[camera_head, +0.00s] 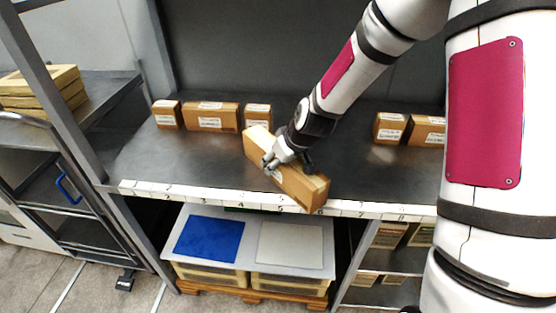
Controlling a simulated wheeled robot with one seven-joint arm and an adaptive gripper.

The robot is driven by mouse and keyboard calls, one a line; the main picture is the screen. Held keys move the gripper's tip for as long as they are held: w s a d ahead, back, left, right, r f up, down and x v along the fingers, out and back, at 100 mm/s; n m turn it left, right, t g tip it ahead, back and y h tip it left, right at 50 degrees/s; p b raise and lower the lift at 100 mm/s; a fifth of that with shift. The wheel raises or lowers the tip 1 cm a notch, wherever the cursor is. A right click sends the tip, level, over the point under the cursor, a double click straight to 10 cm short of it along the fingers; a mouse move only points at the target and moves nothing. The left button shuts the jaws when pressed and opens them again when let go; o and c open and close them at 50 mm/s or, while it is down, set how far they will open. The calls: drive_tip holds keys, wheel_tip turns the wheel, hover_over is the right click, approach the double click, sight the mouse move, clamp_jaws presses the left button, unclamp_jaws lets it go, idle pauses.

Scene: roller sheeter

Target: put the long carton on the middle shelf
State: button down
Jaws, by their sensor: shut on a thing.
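A long brown carton (299,186) is held in my gripper (277,162) above the front part of the grey shelf (158,165). The gripper is shut on the carton near its middle. The carton lies slanted, its near right end reaching over the numbered white front edge of the shelf. I cannot tell whether its underside touches the shelf. My arm comes in from the upper right and covers part of the shelf behind.
Several labelled cartons (211,117) stand at the back left, and two more (390,128) at the back right. Below are bins with a blue panel (209,240) and a white panel (290,246). A cart (98,95) with stacked boards stands left. The shelf's left front is bare.

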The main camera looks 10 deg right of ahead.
sight(293, 163)
drive_tip(key=c, duration=0.7)
unclamp_jaws()
drive_tip(key=shift+f, duration=0.1)
drive_tip(key=shift+r, duration=0.4)
drive_tip(key=p+v, duration=0.2)
drive_tip(key=v, duration=0.9)
drive_tip(key=shift+s+r+p, duration=0.25)
drive_tip(key=shift+s+p, duration=0.05)
drive_tip(key=shift+s, duration=0.05)
